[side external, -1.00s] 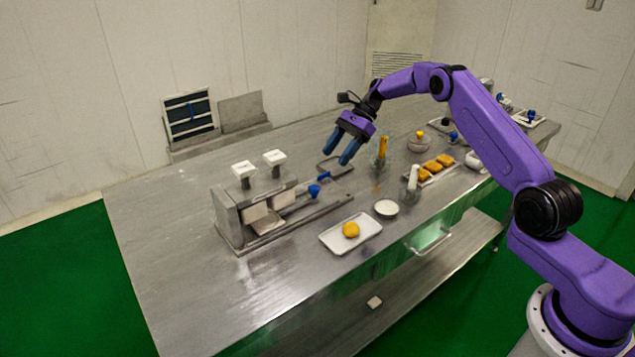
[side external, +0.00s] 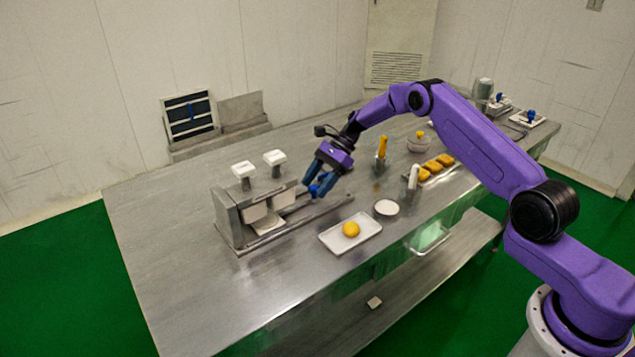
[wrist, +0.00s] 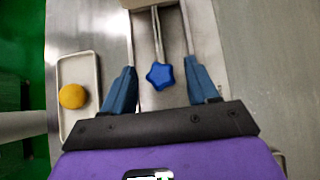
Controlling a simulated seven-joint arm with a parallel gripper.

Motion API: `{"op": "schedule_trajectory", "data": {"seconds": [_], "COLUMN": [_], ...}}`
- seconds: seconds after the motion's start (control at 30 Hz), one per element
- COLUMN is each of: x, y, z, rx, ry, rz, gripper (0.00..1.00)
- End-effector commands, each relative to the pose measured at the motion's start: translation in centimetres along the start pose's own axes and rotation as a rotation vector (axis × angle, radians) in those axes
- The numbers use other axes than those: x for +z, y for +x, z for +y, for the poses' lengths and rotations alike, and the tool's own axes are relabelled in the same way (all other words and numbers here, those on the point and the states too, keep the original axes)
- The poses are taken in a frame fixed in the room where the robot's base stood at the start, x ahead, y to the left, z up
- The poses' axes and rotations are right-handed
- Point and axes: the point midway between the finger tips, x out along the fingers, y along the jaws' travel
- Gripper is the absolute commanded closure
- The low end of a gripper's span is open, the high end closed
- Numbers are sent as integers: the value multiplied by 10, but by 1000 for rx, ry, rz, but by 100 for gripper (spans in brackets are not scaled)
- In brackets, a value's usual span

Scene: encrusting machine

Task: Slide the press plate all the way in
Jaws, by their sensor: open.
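The encrusting machine (side external: 228,215) is a grey metal block with white parts on top, at the left of the table. The press plate (side external: 268,224) is pale and lies low between its walls; most of it is hidden. A thin rod with a blue star-shaped knob (wrist: 159,76) comes out toward my gripper. My gripper (side external: 312,191) is open and low at the right end of the machine's rails. In the wrist view, the knob lies between the two blue fingers (wrist: 160,72), with a gap on each side.
A white tray (side external: 334,245) with a yellow ball (side external: 351,229) lies in front of the rails. A white dish (side external: 386,207), a yellow-handled tool (side external: 382,146) and a tray of yellow pieces (side external: 424,181) stand to the right. The table's left part is bare.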

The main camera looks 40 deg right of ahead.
Motion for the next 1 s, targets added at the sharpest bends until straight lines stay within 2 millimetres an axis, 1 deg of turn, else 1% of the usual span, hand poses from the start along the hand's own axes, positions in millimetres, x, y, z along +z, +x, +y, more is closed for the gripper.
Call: {"op": "schedule_trajectory", "data": {"seconds": [0.03,0.07,0.1,0.17,0.2,0.37,0.63,0.9,0.93,0.97,1.0], "x": [0,0,0,0,0,2,30,32,32,32,32], "y": [0,0,0,0,0,2,28,30,30,31,30], "z": [0,0,0,0,0,0,0,0,0,0,0], "rx": [0,0,0,0,0,0,0,0,0,0,0], "ry": [0,0,0,0,0,-1,-1,-2,-2,-2,-2], "rz": [0,0,0,0,0,0,0,-2,-2,-2,-2], "gripper": [51,61,74,93,100,100,100,100,57,47,41]}}
